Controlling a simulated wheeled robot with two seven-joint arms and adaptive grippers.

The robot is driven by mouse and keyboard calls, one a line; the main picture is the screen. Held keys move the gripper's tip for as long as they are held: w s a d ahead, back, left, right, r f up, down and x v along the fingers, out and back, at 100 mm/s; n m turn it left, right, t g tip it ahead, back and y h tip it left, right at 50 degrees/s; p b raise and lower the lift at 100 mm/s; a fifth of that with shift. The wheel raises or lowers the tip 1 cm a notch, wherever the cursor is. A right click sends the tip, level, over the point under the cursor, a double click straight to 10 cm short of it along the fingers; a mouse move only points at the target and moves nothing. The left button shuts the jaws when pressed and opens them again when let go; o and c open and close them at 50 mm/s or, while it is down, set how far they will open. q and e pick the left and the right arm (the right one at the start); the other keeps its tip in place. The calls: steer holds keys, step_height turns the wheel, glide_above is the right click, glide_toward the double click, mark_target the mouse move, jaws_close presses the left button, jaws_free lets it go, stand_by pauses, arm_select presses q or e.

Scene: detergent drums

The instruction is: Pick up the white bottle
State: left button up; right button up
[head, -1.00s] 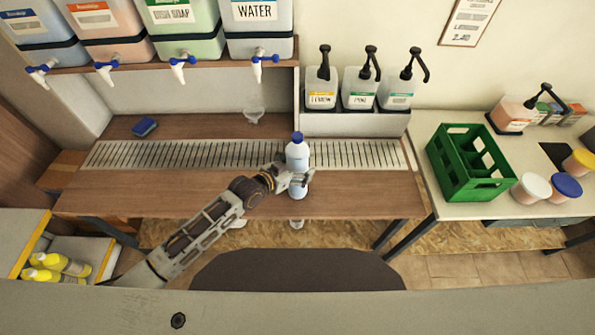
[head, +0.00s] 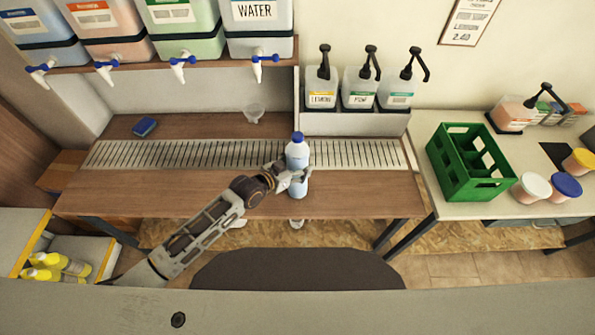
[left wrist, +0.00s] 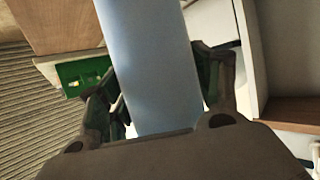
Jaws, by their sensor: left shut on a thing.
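The white bottle (head: 298,158), pale bluish-white with a blue cap, stands upright at the front edge of the slotted drain grate on the wooden counter. My left gripper (head: 298,177) is shut around the lower part of the bottle, reaching it from the left. In the left wrist view the bottle (left wrist: 152,70) fills the middle as a smooth pale-blue body between the two dark fingers of the gripper (left wrist: 160,105). Whether its base touches the counter is hard to tell. My right gripper is not in view.
A clear funnel (head: 253,113) and a blue sponge (head: 145,127) lie behind the grate (head: 200,154). Pump bottles (head: 360,90) stand at the back right. A green crate (head: 470,165) and lidded tubs (head: 566,186) are on the right table.

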mark_target(294, 146)
arm_select(q)
steer(key=c, duration=0.5)
steer(key=shift+w+r, duration=0.1)
steer(key=shift+r, duration=0.05)
steer(key=shift+c, duration=0.9)
steer(key=shift+r, duration=0.1)
steer(key=shift+r, duration=4.95)
